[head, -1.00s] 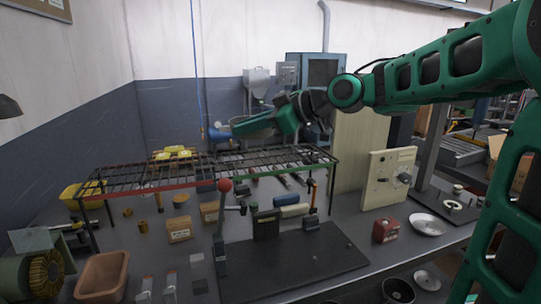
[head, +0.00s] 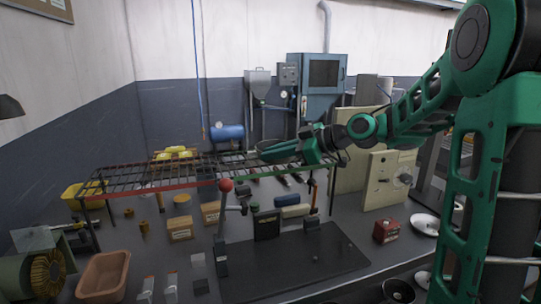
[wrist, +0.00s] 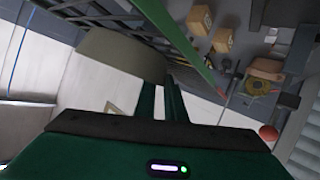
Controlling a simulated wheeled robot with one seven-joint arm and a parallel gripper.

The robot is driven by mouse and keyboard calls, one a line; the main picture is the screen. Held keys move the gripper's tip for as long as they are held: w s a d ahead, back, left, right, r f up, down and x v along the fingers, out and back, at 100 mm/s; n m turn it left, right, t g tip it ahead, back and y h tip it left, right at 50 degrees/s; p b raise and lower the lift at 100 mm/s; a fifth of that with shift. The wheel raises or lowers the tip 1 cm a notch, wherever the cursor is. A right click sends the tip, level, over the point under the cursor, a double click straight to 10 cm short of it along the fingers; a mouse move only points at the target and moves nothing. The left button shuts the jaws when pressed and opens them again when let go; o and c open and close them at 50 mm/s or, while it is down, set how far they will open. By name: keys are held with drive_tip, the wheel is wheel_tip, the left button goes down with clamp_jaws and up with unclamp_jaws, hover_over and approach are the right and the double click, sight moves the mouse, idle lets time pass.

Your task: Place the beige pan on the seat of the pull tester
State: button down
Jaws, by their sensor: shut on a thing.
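My gripper (head: 268,154) hangs at the right part of the wire rack, fingers pointing left, in the head view. In the wrist view my gripper (wrist: 161,90) is shut on the beige pan (wrist: 115,52), a dull olive-beige rounded shape just past the fingertips. I cannot clearly make out the pan in the head view. A dark bench device, which may be the pull tester (head: 221,240), has an upright lever with a red knob and stands by a black base plate (head: 310,262). The red knob also shows in the wrist view (wrist: 268,133). I cannot clearly pick out its seat.
The wire rack (head: 135,180), red and green along its front edge, stands over the bench on thin legs. Cardboard boxes (head: 180,229), a terracotta bin (head: 103,275), a red box (head: 386,230) and a cream panel (head: 388,180) stand around. Much of the black base plate is bare.

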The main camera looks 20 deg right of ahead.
drive_tip(key=c, duration=1.8)
unclamp_jaws()
